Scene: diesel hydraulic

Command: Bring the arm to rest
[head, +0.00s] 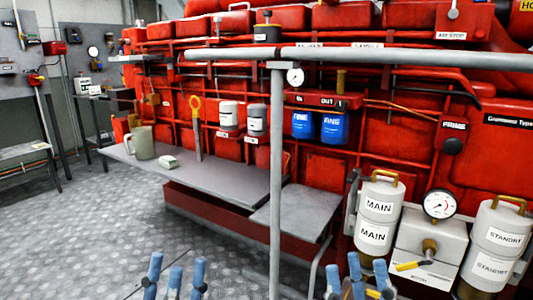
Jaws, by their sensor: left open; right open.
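My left gripper (174,276) shows at the bottom of the head view, left of centre. Its blue-tipped fingers point up, stand apart and hold nothing that I can see. My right gripper (356,276) is at the bottom, right of centre. Its blue fingers are also apart, in front of the lower part of the white MAIN canister (376,206) as seen from here. I cannot tell whether they touch anything. The lower parts of both grippers and most of both arms are out of the picture.
A grey post (276,180) and rail (400,54) stand before the red engine (320,170). A gauge (439,204) and STANDBY canister (492,245) are at right. Patterned floor (70,225) is open at left.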

